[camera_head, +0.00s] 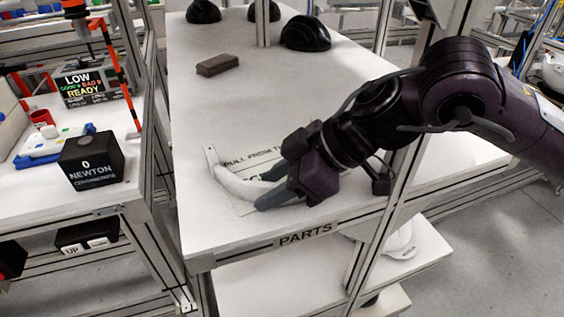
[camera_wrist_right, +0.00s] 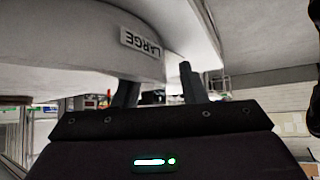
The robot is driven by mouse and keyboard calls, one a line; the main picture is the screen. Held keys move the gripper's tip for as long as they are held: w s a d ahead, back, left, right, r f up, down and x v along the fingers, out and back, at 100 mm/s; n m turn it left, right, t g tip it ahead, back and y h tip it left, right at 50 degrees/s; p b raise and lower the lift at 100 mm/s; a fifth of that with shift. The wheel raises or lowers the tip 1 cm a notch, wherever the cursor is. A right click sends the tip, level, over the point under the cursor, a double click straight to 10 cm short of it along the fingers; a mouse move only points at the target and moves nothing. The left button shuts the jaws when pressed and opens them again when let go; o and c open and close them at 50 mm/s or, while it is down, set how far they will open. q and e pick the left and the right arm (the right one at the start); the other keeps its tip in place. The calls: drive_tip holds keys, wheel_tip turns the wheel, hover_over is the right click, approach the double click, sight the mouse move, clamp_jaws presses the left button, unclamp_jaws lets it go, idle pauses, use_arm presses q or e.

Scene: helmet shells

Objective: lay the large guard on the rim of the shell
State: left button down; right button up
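The large guard (camera_head: 240,186) is a white curved band on the white table, near its front left edge. My right gripper (camera_head: 263,187) reaches in from the right at the guard's right end. Its fingers (camera_wrist_right: 158,90) are apart. One finger is partly hidden behind the guard and the other stands on the near side, with a gap to it. Several black domed shells stand at the back, the nearest one (camera_head: 305,34) at back centre; which shell is meant, I cannot tell. My left gripper is not in view.
A brown block (camera_head: 217,65) lies on the table (camera_head: 240,105). A printed sheet (camera_head: 247,160) lies beneath the gripper. Metal frame posts (camera_head: 383,210) rise at the right front. A side bench at the left holds a black "NEWTON" box (camera_head: 92,162). The table's middle is clear.

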drive_tip(key=shift+x, duration=0.8)
clamp_jaws()
drive_tip(key=shift+w+r, duration=0.1)
drive_tip(key=shift+r, duration=0.1)
